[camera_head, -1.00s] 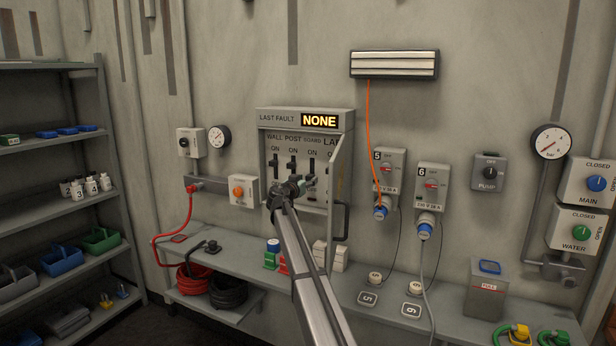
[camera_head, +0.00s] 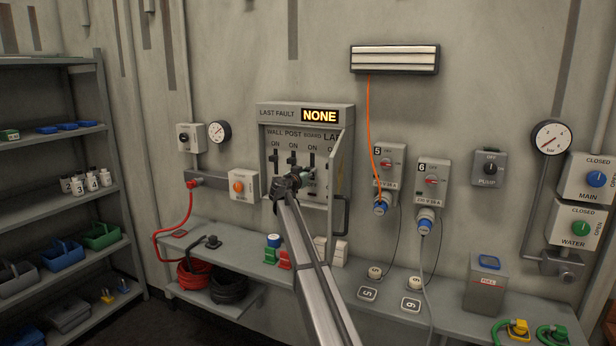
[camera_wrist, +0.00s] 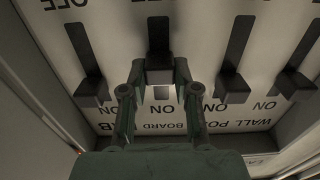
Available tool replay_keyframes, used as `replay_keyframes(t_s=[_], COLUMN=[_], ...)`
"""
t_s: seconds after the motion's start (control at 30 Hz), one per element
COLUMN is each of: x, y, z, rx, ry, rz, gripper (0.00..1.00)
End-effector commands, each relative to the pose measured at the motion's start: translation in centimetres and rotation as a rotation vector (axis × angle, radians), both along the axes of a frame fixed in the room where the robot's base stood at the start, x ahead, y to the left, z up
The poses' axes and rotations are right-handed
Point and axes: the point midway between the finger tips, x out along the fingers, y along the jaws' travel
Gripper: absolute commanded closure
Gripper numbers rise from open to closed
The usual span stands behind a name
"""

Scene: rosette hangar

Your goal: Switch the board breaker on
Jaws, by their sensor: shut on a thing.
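The breaker panel (camera_head: 340,118) is on the wall with its door open to the right. It has a row of black levers under ON labels. In the wrist view, which shows the labels upside down, the board breaker lever (camera_wrist: 158,45) is between the fingers of my gripper (camera_wrist: 157,78), which is shut on it. Its tab sits slightly farther from the ON label than the neighbouring tabs. The wall lever (camera_wrist: 291,82), post lever (camera_wrist: 231,86) and leftmost lever (camera_wrist: 91,90) sit at their ON ends. In the head view my gripper (camera_head: 299,178) partly hides the panel's lower part.
The open panel door (camera_head: 341,180) stands close to the right of my gripper. A fault display (camera_head: 319,116) above reads NONE. A bench (camera_head: 345,285) runs below with blocks and cables. Sockets (camera_head: 391,165) hang to the right; a shelf (camera_head: 60,205) stands at left.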

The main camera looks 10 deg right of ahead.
Motion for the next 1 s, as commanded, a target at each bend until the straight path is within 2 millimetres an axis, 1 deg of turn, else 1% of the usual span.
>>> replay_keyframes(t_s=[0.2, 0.23, 0.33, 0.53, 0.57, 0.6, 0.63, 1.0], x=[0.1, 0.1, 0.1, 0.1, 0.1, 0.1, 0.1, -0.2], y=[0.0, 0.0, 0.0, 0.0, 0.0, 0.0, 0.0, 0.1], z=[2.9, 3.2, 3.6, 3.8, 3.8, 3.8, 3.8, 3.6], rx=[0.001, 0.001, -0.001, -0.002, -0.002, -0.002, -0.002, -0.001], ry=[-0.004, -0.003, -0.001, -0.002, -0.002, -0.002, -0.003, -0.001], rz=[0.0, 0.001, 0.001, 0.002, 0.002, 0.002, 0.002, 0.001], gripper=[1.0, 1.0, 1.0, 1.0, 0.59, 0.45, 0.44, 0.44])
